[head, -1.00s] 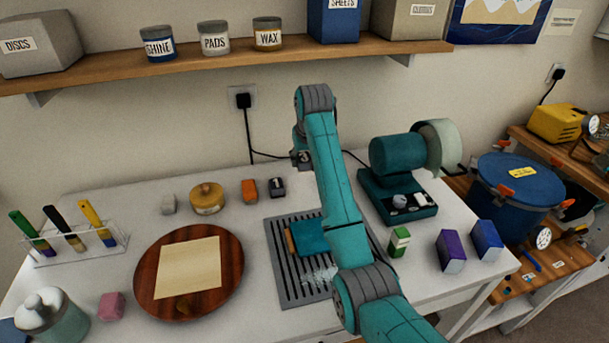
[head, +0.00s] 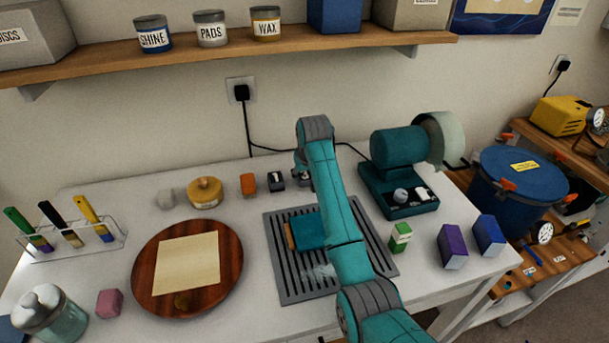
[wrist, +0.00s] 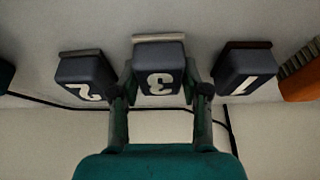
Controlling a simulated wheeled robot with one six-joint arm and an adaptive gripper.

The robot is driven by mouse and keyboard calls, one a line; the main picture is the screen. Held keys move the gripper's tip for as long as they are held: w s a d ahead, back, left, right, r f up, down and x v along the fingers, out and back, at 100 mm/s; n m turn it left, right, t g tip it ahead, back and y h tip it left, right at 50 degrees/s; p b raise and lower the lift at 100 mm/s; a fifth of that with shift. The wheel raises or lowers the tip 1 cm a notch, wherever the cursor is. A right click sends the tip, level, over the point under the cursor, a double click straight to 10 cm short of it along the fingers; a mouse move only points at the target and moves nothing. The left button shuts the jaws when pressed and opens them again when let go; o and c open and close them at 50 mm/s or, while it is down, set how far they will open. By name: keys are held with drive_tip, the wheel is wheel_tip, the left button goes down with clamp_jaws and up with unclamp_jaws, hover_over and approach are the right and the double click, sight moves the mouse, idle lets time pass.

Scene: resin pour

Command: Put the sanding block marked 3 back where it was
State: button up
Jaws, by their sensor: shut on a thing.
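The sanding block marked 3 (wrist: 159,66) is dark with a pale strip along one edge, and its numeral shows upside down in the wrist view. My gripper (wrist: 159,88) is shut on it, one finger on each side. It sits in a row between the block marked 2 (wrist: 82,80) on the left and the block marked 1 (wrist: 240,72) on the right, with a small gap to each. In the head view a dark block (head: 276,181) stands left of my gripper; my arm hides most of the rest. I cannot tell whether block 3 touches the table.
An orange block (head: 248,184) and a yellow-lidded tin (head: 205,193) stand left of the row. A teal grinder-like machine (head: 398,170) stands close on the right. A slotted grey mat (head: 290,285) lies in front. A black cable (head: 248,130) runs along the wall behind.

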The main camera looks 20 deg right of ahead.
drive_tip(key=shift+f, duration=0.15)
drive_tip(key=o, duration=1)
drive_tip(key=v, duration=1.2)
drive_tip(key=shift+s, duration=0.15)
